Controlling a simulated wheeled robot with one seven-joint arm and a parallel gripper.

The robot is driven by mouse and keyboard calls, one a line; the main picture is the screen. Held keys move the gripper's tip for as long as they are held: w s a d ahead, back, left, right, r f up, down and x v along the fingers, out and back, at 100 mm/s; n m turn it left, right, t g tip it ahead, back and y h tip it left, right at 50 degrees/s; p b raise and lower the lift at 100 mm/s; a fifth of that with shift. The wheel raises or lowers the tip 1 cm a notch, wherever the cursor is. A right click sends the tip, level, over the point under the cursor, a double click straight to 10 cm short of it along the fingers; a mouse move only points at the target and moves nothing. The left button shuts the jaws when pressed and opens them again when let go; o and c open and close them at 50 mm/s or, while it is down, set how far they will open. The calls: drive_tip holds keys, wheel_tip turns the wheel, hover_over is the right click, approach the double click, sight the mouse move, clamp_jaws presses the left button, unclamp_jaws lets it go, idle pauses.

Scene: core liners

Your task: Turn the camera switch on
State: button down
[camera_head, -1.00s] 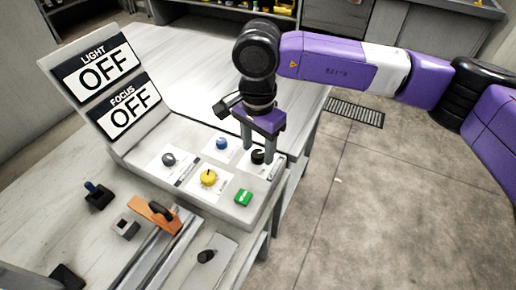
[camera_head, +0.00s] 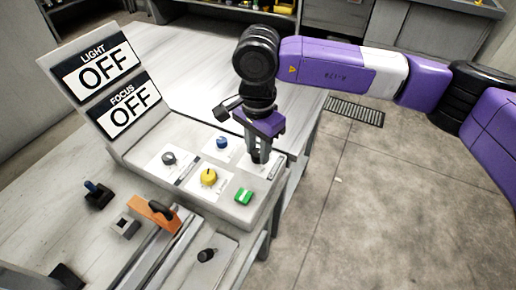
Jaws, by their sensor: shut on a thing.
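A pale control box (camera_head: 125,160) stands on the bench. Its upright panel reads LIGHT OFF (camera_head: 103,70) and FOCUS OFF (camera_head: 122,107). On its sloped top are a grey knob (camera_head: 168,158), a blue knob (camera_head: 222,143), a yellow knob (camera_head: 208,177) and a green rocker switch (camera_head: 243,195). My gripper (camera_head: 260,158) points down at the box's right rear corner, shut on the black knob there. The fingers mostly hide this knob. The knob labels are too small to read, so I cannot tell which is the camera switch.
An orange-handled tool (camera_head: 155,215) on a rail, a small blue-tipped joystick (camera_head: 96,194), a grey block (camera_head: 125,227) and a black knob on a plate (camera_head: 207,255) lie in front of the box. Open floor (camera_head: 370,210) lies to the right.

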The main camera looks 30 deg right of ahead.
drive_tip(key=m+b, duration=0.3)
drive_tip(key=m, duration=0.1)
drive_tip(key=shift+f, duration=0.15)
drive_tip(key=m+b, duration=0.2)
drive_tip(key=m, duration=0.2)
drive_tip(key=shift+m+b, duration=0.3)
drive_tip(key=m+b, duration=0.3)
drive_tip(key=m, duration=0.2)
drive_tip(key=shift+m+b, duration=0.85)
drive_tip(key=shift+m, duration=1.15)
drive_tip(key=c, duration=1.1)
unclamp_jaws()
drive_tip(key=shift+o, duration=0.2)
